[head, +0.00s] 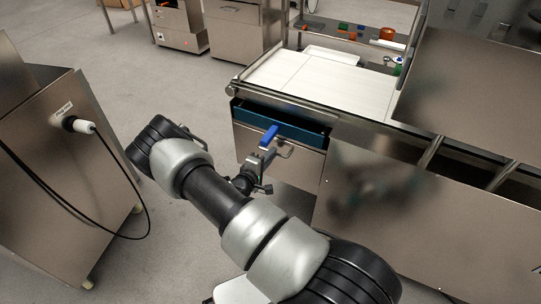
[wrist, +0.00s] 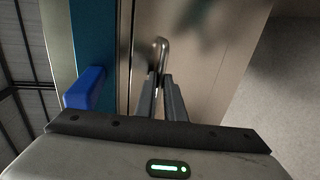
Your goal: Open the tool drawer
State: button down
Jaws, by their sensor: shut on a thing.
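The tool drawer (head: 305,160) is in the steel cabinet under the worktop. It stands partly open, and its blue inside (head: 300,127) shows. A metal bar handle (head: 287,147) sits on its front. My gripper (head: 274,150) is at the drawer front, shut on the handle. In the wrist view, the two dark fingers (wrist: 162,84) close around the handle (wrist: 161,50). A bright blue piece (head: 269,137) shows beside my gripper at the drawer's edge, and also in the wrist view (wrist: 86,88). I cannot tell what it belongs to.
The pale worktop (head: 285,75) above the drawer bears a white tray (head: 331,56). A steel machine (head: 48,170) with a black cable (head: 122,150) stands on the left. A large steel cabinet (head: 410,205) is on the right. Grey floor (head: 130,65) lies open between the machines.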

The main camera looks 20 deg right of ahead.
jog(key=f+v, duration=0.3)
jog(key=v, duration=1.1)
jog(key=a+f+p+v, duration=0.1)
jog(key=f+v, duration=0.2)
jog(key=v, duration=1.1)
jog(key=shift+s+a, duration=0.2)
jog(key=shift+s, duration=0.3)
jog(key=c, duration=1.8)
grip_release()
jog(key=shift+c, duration=0.2)
jog(key=p+v, duration=0.2)
jog(key=v, duration=1.5)
jog(key=shift+a, duration=0.25)
jog(key=shift+s, duration=0.1)
